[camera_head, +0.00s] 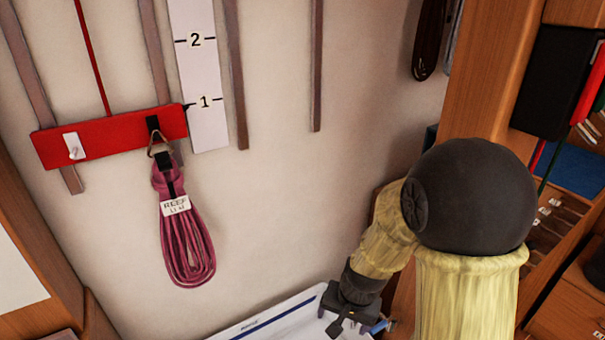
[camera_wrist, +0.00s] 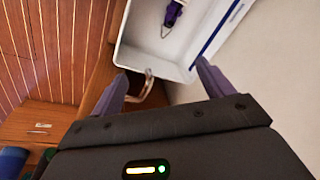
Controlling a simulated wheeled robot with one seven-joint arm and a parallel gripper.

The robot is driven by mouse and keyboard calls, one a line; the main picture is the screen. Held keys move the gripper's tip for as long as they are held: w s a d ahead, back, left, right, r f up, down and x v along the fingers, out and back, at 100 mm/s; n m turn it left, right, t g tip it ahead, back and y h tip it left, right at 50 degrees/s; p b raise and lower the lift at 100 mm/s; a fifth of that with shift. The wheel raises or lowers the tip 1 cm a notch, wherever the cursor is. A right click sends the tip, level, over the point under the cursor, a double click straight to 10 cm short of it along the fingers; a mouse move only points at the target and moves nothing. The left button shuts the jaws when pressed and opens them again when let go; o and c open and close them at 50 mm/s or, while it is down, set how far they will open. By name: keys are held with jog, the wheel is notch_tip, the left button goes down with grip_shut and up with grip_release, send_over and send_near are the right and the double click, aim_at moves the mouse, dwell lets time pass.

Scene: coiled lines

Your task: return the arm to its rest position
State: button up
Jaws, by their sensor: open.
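My arm stands at the right of the head view, its wrist pointing down. My gripper (camera_head: 347,322) is low in the head view, beside a white tray (camera_head: 262,323). In the wrist view my gripper (camera_wrist: 160,84) shows two purple-grey fingers spread wide apart, with nothing held between them. The white tray (camera_wrist: 188,70) lies beyond the fingertips in that view, its corner between them. How far the fingers are from the tray I cannot tell.
A pink coiled line (camera_head: 187,235) with a label hangs from a red board (camera_head: 105,137) on the wall. A wooden post (camera_head: 490,75) and shelving stand at the right. A purple item (camera_wrist: 173,14) lies in the tray. A curved metal hook or handle (camera_wrist: 147,86) shows below the tray's corner.

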jog(key=s+d+r+n+h, duration=0.1)
jog(key=s+d+r+n, duration=0.3)
jog(key=s+d+r, duration=0.25)
notch_tip(320, 180, up, 15)
jog(key=p, duration=1.5)
jog(key=shift+t, duration=0.3)
jog(key=shift+w+a, duration=0.1)
